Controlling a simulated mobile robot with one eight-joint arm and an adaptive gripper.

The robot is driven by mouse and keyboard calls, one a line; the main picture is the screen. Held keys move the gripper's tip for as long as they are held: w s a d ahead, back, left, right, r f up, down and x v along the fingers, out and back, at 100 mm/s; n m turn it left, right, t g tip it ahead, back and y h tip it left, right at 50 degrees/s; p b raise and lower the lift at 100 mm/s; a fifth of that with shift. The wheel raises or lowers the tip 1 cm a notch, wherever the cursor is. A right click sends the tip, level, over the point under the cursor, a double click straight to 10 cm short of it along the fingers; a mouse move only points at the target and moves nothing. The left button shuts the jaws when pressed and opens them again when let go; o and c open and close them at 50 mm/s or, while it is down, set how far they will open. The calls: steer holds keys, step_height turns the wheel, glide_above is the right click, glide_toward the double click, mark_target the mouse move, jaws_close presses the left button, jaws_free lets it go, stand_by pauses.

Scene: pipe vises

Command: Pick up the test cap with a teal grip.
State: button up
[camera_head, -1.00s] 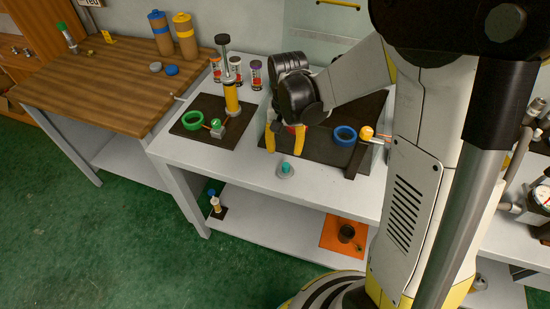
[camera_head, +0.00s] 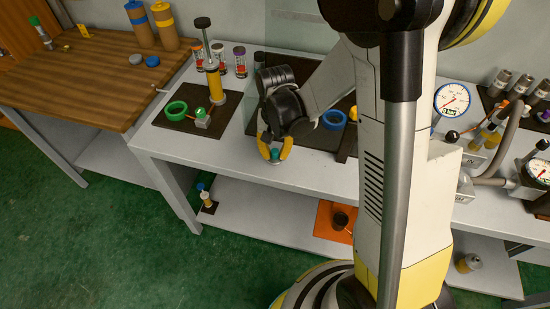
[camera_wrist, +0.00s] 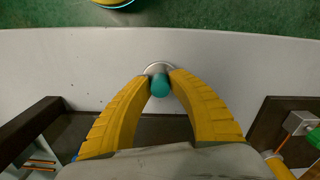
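The test cap with the teal grip (camera_head: 274,154) stands near the front edge of the white workbench, its grip pointing up. In the wrist view, the teal grip (camera_wrist: 160,86) sits between the two yellow fingertips, with the pale round base (camera_wrist: 157,68) partly showing behind them. My gripper (camera_head: 275,155) is lowered over the cap from above. Its fingertips (camera_wrist: 160,78) close in on both sides of the grip and appear to touch it. The cap seems to be still on the bench; the fingers hide part of its base.
A dark mat (camera_head: 318,138) with a blue ring (camera_head: 334,120) lies behind the cap. Another mat to the left holds a green ring (camera_head: 176,110) and a yellow post (camera_head: 214,84). Pressure gauges (camera_head: 452,102) stand at right. The bench front beside the cap is clear.

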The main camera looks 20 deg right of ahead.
jaws_close()
steer(key=shift+r, duration=0.1)
